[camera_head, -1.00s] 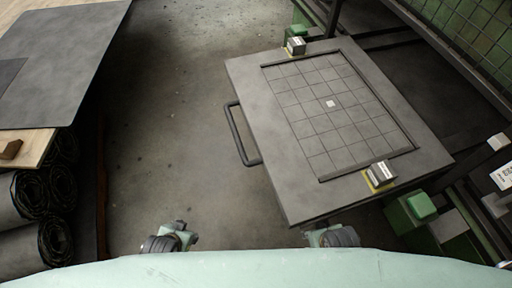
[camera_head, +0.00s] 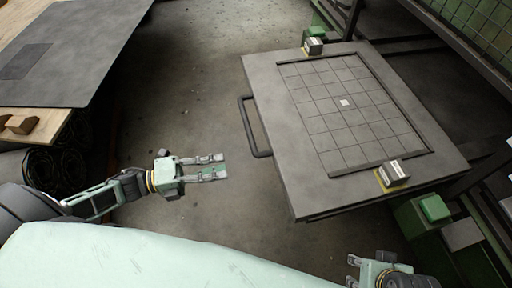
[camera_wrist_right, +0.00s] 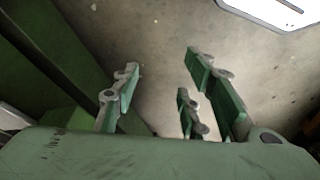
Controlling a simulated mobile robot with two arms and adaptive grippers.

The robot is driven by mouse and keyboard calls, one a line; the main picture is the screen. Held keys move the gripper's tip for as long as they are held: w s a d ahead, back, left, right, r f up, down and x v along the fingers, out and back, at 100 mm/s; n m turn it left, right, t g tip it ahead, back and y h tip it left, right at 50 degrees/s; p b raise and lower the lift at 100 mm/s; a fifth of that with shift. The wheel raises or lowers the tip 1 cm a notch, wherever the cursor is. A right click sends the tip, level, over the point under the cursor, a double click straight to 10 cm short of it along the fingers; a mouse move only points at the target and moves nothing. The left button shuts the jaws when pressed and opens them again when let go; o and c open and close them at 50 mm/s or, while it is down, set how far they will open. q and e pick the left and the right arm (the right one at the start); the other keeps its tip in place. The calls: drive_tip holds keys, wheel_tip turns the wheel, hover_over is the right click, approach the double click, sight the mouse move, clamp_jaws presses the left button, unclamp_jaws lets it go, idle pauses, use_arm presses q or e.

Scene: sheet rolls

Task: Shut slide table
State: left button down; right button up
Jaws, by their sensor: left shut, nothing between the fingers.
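The slide table (camera_head: 275,120) is a grey slab with a gridded inset panel, standing out to the left of the dark machine frame in the head view. Its dark bar handle (camera_head: 247,128) is on its left edge. My left gripper (camera_head: 224,166) is shut and empty, left of and below the handle in the picture, apart from it, fingers pointing right. My right gripper (camera_head: 352,271) is at the bottom, below the table's near corner, not touching it. In the right wrist view its fingers (camera_wrist_right: 160,78) are spread with nothing between them.
Small labelled blocks (camera_head: 394,173) sit at the table's edges. Green machine parts (camera_head: 420,215) stand at the lower right. A bench with a dark sheet (camera_head: 95,60) is at the left, with dark rolls (camera_head: 55,170) beneath. Bare floor (camera_head: 195,85) lies between bench and table.

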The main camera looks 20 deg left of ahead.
use_arm(q)
drive_tip(key=b+x, duration=0.1)
drive_tip(key=x, duration=1.2)
drive_tip(key=shift+w+d, duration=0.25)
use_arm(e)
drive_tip(key=v, duration=0.2)
drive_tip(key=shift+s+r, duration=0.2)
drive_tip(key=shift+r, duration=0.15)
use_arm(q)
drive_tip(key=shift+w+d, duration=0.1)
